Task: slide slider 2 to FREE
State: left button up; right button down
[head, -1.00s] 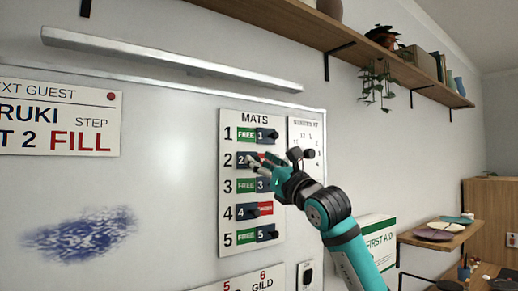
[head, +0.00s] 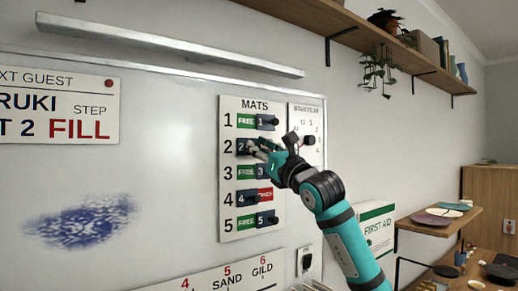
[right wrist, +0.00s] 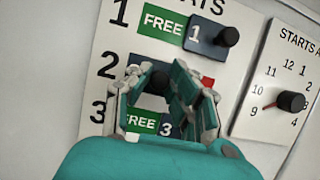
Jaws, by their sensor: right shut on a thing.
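The MATS board (head: 228,222) has numbered rows, each with a sliding plate and a dark knob. Slider 2 (head: 242,147) is a dark blue plate at the left end of row 2. My right gripper (head: 253,149) reaches in from the right and is shut on slider 2's knob; its fingers cover much of the row. No green FREE label shows in row 2. My left gripper is not in view.
Slider 1 (head: 263,122), slider 3 (head: 263,172) and slider 5 (head: 262,220) sit right, beside green FREE labels. Slider 4 (head: 243,197) sits left, with red at its right. A dial panel (right wrist: 270,117) with a protruding knob is close on the right.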

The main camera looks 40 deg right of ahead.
jog(key=d, duration=0.6)
jog(key=shift+s+b, duration=0.4)
jog(key=c, duration=1.5)
grip_release()
jog(key=shift+d, duration=0.15)
jog(key=o, duration=0.3)
jog(key=shift+d, duration=0.2)
jog(key=shift+a, duration=0.15)
